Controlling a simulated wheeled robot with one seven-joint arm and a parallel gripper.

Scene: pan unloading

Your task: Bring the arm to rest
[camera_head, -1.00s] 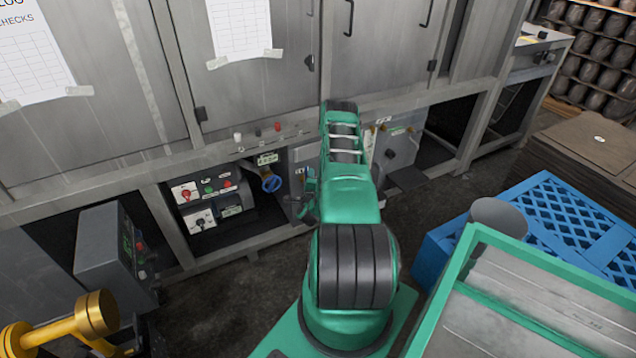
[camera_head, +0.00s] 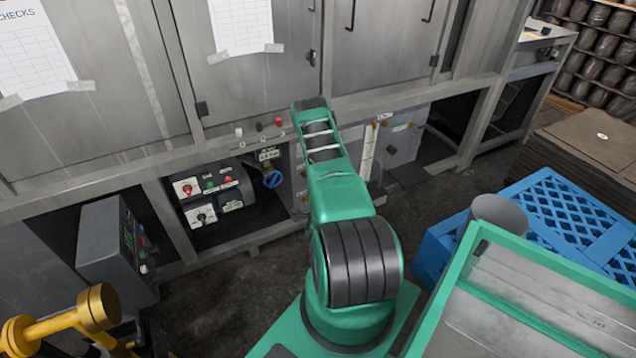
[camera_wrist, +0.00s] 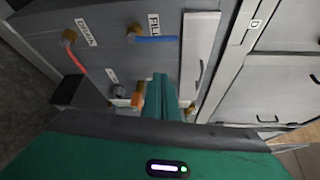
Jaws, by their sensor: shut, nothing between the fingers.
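My green arm (camera_head: 341,195) reaches forward from its base toward the grey machine front, folded at a black-banded elbow. My gripper is hidden behind the arm in the head view. In the wrist view the green fingers of my gripper (camera_wrist: 161,98) are together, with nothing between them. The fingers overlap the panel in the picture; I cannot tell the gap.
At right are a green-framed tray (camera_head: 470,240), a grey cylinder (camera_head: 500,212) and a blue crate (camera_head: 575,208).

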